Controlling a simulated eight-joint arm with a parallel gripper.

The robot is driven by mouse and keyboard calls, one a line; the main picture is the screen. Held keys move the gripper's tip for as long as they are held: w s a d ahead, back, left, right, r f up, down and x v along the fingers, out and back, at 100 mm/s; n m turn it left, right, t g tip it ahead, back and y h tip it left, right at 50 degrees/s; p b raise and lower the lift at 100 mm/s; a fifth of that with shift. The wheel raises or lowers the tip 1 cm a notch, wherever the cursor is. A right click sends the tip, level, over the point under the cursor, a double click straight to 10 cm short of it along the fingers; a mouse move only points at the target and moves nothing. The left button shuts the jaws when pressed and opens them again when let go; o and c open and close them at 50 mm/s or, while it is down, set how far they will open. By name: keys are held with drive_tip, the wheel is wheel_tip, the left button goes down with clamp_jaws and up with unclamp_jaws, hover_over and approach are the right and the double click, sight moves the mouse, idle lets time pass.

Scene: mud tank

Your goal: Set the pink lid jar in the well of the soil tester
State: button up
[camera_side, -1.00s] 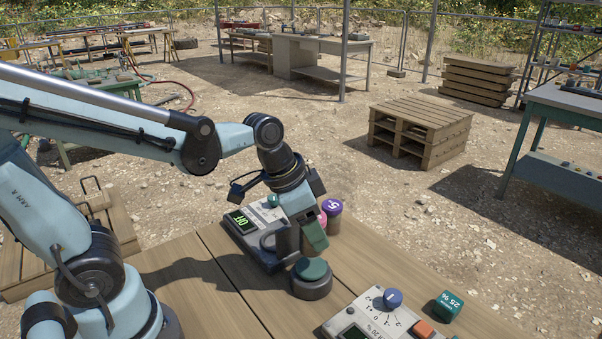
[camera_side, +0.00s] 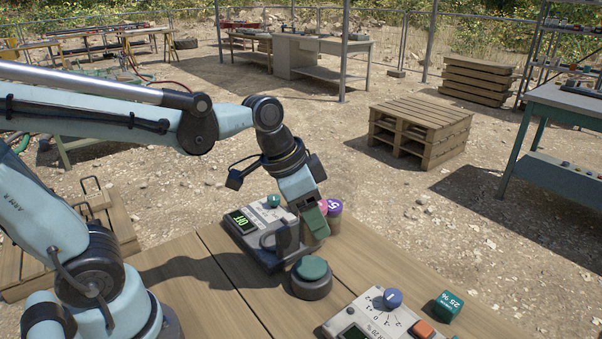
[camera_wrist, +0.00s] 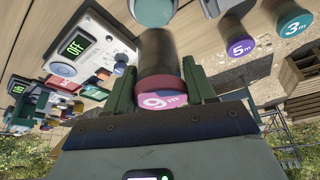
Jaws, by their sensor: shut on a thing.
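The pink lid jar (camera_wrist: 163,88) is between the fingers of my gripper (camera_wrist: 160,92) in the wrist view, its dark body pointing away. A grey instrument (camera_side: 268,213) with a green OFF display stands just left of my gripper. A second instrument (camera_side: 372,312) with a blue knob is at the front. I cannot tell surely which is the soil tester; no well shows clearly.
A teal-topped dark puck (camera_side: 311,278) stands on the wooden table, in front of my gripper. A teal 25 % block (camera_side: 447,306) is at the right. Bare planks (camera_side: 210,285) show at the left.

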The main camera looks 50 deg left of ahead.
drive_tip(key=r, duration=0.5)
drive_tip(key=shift+a, duration=0.35)
drive_tip(key=a+n+y, duration=0.2)
drive_tip(key=a+n, duration=0.2)
drive_tip(key=a, duration=0.6)
drive_tip(key=shift+s+a+f, duration=0.1)
drive_tip(key=shift+a+f, duration=0.1)
drive_tip(key=shift+f, duration=2.7)
drive_tip(key=shift+s+a+f, duration=0.1)
drive_tip(key=shift+a+f, duration=0.1)
drive_tip(key=shift+f, duration=2.7)
drive_tip(key=o, duration=1.2)
drive_tip(key=shift+d, duration=0.15)
